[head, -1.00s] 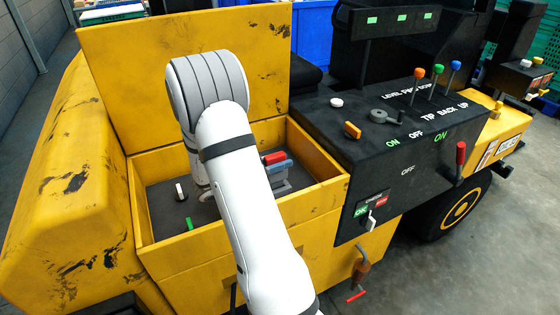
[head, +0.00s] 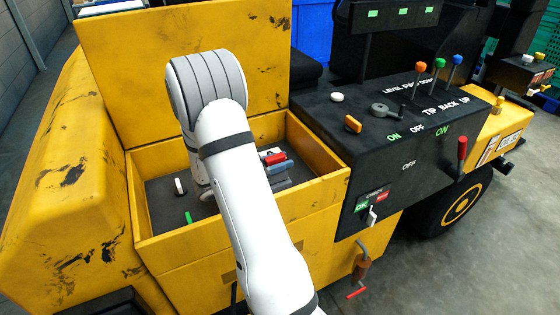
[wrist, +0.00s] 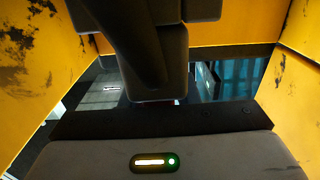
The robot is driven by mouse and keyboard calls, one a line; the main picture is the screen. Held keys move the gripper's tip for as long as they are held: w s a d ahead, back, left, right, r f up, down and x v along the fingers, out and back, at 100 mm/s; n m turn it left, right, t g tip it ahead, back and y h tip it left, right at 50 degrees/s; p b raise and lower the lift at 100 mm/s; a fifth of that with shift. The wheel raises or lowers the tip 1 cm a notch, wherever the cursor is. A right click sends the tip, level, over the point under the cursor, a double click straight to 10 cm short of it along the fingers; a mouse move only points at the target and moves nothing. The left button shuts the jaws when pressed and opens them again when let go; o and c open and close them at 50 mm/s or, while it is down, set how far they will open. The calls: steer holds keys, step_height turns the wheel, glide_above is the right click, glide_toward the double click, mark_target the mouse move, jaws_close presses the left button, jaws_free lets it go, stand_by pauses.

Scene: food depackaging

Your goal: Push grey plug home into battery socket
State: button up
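In the head view my white arm reaches down into the open yellow compartment (head: 245,259), and its wrist hides most of the gripper end. In the wrist view dark parts that look like my gripper (wrist: 155,97) hang from the top centre; I cannot tell whether they are shut on something. I cannot pick out the grey plug or the battery socket for certain. A grey housing with a lit indicator (wrist: 154,163) fills the bottom of the wrist view.
Yellow walls enclose the compartment on every side, with the raised lid (head: 190,80) behind. A white-topped peg (head: 180,187) and a green piece (head: 188,217) stand left of the arm. The black control panel (head: 408,165) with levers is close on the right.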

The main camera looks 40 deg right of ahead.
steer(key=o, duration=0.3)
steer(key=shift+o, duration=0.2)
steer(key=v, duration=0.7)
steer(key=shift+a, duration=0.4)
steer(key=shift+w+r, duration=0.1)
